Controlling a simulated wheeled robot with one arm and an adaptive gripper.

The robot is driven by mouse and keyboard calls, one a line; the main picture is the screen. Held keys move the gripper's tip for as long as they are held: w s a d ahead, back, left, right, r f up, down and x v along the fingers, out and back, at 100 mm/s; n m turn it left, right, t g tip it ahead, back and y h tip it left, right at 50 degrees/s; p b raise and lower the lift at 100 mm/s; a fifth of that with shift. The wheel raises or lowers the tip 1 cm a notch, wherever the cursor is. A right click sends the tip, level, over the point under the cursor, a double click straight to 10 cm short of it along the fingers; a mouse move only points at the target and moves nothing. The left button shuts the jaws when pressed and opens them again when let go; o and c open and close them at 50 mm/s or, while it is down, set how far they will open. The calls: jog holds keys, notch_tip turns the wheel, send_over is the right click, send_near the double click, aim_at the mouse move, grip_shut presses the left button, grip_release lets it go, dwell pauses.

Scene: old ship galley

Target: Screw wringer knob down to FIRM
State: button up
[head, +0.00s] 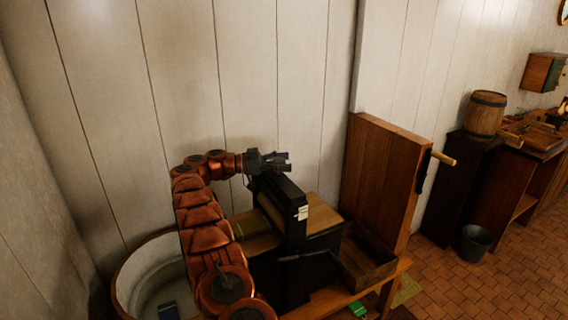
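The wringer (291,200) is a dark upright frame with pale rollers, standing on a wooden bench. A small white label (302,213) is on its right end, too small to read. A dark crank (304,257) sticks out from its front. My gripper (286,162) is just above the top of the wringer frame, with its fingers pointing right. I cannot make out the wringer knob; the gripper and wrist cover part of the frame's top. The fingers are too small and dark to tell if they are open, shut or touching anything.
A round pale tub (128,283) stands at the lower left, partly behind my arm. A barrel (485,113), a bucket (475,243) and open tiled floor (510,270) are further right.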

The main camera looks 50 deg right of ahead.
aim_at(284, 159)
jog(key=shift+s+d+r, duration=0.15)
jog(key=shift+r, duration=0.25)
notch_tip(284, 159, up, 7)
jog(key=shift+r, duration=1)
jog(key=shift+r, duration=0.1)
